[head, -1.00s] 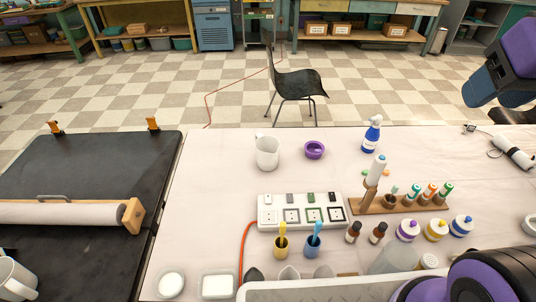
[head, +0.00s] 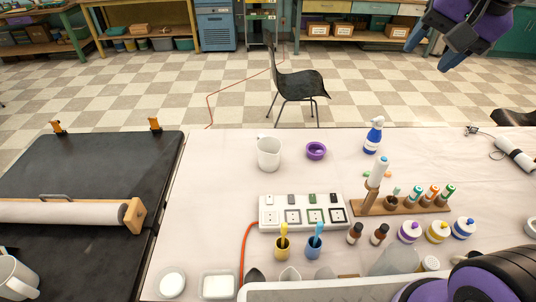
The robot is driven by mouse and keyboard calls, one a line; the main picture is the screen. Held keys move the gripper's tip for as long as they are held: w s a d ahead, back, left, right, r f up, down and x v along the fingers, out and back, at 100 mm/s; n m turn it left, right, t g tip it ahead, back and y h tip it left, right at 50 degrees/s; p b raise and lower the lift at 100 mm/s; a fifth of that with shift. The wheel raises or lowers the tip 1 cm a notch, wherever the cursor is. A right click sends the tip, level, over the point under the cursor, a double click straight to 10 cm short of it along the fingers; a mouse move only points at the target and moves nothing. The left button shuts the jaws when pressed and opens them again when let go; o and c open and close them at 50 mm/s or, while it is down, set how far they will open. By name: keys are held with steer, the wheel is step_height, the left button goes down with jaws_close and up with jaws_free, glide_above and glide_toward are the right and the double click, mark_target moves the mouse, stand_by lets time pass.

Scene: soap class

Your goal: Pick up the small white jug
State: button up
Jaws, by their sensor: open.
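The small white jug (head: 269,155) stands upright on the pale-covered table (head: 205,200), toward its far edge and left of a purple bowl (head: 316,151). Nothing covers it. My gripper (head: 430,55) is at the upper right of the head view, well to the right of the jug and apart from it. Its blue-grey fingers point down and left, open and empty. Another white mug (head: 14,278) is partly cut off at the lower left.
A blue spray bottle (head: 373,136) stands right of the bowl. A wooden rack (head: 410,207) with bottles and a white power strip (head: 290,213) lie nearer me. A black board (head: 75,170) with a roller is left. Table around the jug is clear.

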steer(key=w+a+f+m+y, duration=0.1)
steer(key=w+a+f+m, duration=0.15)
steer(key=w, duration=0.45)
steer(key=w+a+f+m, duration=0.1)
steer(key=w+a+m, duration=0.25)
steer(key=w, duration=0.25)
steer(key=m+g, duration=0.1)
steer(key=m, duration=1.8)
glide_above(260, 137)
steer(key=s+d, duration=0.1)
steer(key=d, duration=0.1)
step_height(260, 137, down, 36)
steer(key=shift+h, duration=0.3)
steer(key=shift+s+x, duration=0.1)
steer(key=shift+x, duration=2.75)
steer(key=shift+s+x, duration=0.15)
steer(key=shift+x, duration=2.7)
jaws_close()
